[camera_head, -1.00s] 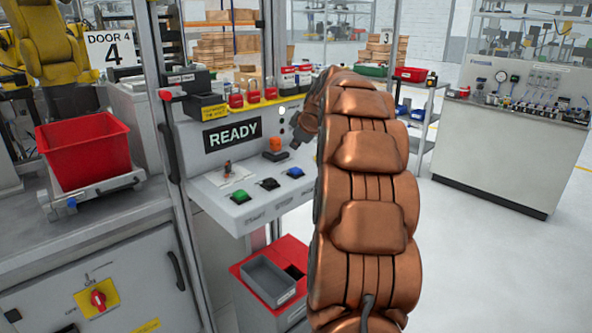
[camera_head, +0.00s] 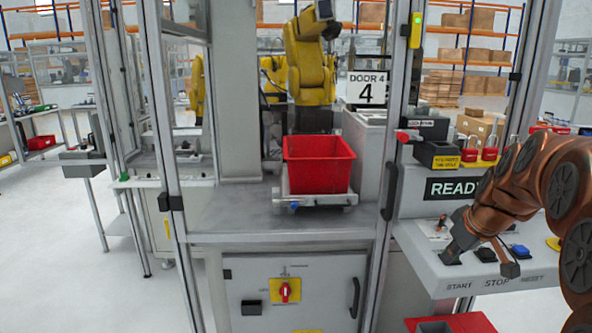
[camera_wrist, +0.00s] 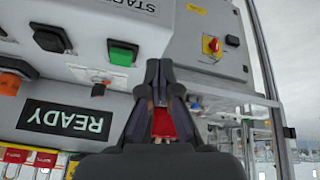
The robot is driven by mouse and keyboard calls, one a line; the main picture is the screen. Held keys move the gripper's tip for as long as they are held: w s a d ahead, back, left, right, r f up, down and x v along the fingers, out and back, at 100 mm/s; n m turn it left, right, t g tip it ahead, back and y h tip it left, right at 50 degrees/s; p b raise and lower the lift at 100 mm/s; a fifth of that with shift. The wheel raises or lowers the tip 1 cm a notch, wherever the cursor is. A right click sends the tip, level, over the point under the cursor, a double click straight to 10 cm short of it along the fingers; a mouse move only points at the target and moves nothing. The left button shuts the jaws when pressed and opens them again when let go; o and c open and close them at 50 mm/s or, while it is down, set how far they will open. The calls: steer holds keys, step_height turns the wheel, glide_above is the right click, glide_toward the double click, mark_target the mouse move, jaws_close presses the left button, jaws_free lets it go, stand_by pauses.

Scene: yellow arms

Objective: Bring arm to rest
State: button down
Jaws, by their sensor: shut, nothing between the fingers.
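My copper arm (camera_head: 535,180) enters from the right edge in the head view and bends down to the left across the control panel. My gripper (camera_head: 451,256) is at its end, pointing down by the START side of the panel. In the wrist view the gripper (camera_wrist: 160,66) shows its dark fingers together with nothing held. The green button (camera_wrist: 122,53) shows just left of the fingertips there; in the head view the gripper hides it. I cannot tell whether the fingertips touch the panel.
The grey control panel (camera_head: 435,283) has a blue button (camera_head: 519,251) and a READY sign (camera_head: 452,188). A red bin (camera_head: 319,165) stands on the ledge left of it. Metal door posts stand close by. Open floor (camera_head: 75,225) lies at the left.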

steer(key=s+a+f+m+g+p, duration=0.1)
steer(key=s+a+f+g, duration=0.2)
steer(key=s+a, duration=0.7)
steer(key=s+a+f+m+g+p, duration=0.1)
steer(key=s+a+f+g+p, duration=0.1)
steer(key=s+a, duration=0.85)
steer(key=s+d+f+m+g, duration=0.1)
steer(key=s+f+g, duration=0.1)
steer(key=s, duration=1)
steer(key=shift+d+f+m+p, duration=0.25)
steer(key=shift+m+p, duration=0.05)
steer(key=shift+p, duration=0.1)
steer(key=shift+s, duration=0.1)
